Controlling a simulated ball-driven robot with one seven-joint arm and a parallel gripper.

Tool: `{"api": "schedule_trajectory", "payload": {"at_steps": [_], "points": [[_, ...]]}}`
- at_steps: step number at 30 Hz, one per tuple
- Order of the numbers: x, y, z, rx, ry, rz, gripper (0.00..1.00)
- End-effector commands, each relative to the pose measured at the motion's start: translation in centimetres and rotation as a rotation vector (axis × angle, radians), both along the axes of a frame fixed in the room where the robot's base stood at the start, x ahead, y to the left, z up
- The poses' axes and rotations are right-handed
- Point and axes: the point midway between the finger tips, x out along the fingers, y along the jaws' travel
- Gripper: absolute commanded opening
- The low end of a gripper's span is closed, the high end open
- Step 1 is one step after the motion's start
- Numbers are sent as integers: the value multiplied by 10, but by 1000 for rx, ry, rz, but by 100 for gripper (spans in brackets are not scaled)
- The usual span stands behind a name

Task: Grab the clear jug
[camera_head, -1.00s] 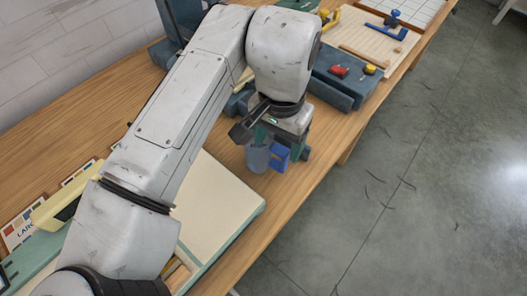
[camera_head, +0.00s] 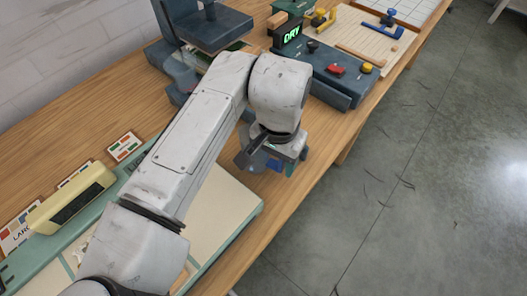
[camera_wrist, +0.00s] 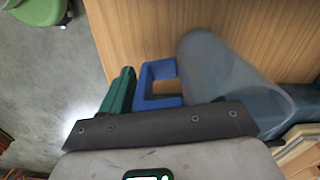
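The clear jug (camera_wrist: 215,75) stands on the wooden bench in the wrist view, see-through grey with a squared blue handle (camera_wrist: 160,101) on its left side. In the head view the jug (camera_head: 257,161) is mostly hidden below my wrist. My gripper (camera_head: 275,163) is down at the jug's handle side. In the wrist view one green finger (camera_wrist: 118,90) shows left of the handle, with a small gap between them. The other finger is hidden there. The gripper looks open, with the handle between finger and jug.
A dark machine with a lit "DRY" sign (camera_head: 291,37) and a red knob stands behind the gripper. A cream board (camera_head: 235,205) lies in front. The bench's right edge is close, with grey floor beyond.

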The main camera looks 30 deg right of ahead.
Motion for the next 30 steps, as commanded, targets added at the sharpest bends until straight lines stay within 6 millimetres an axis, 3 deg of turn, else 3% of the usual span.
{"api": "schedule_trajectory", "payload": {"at_steps": [17,30], "points": [[0,0,0,0,0,0,7],[0,0,4,-1,0,-1,7]]}}
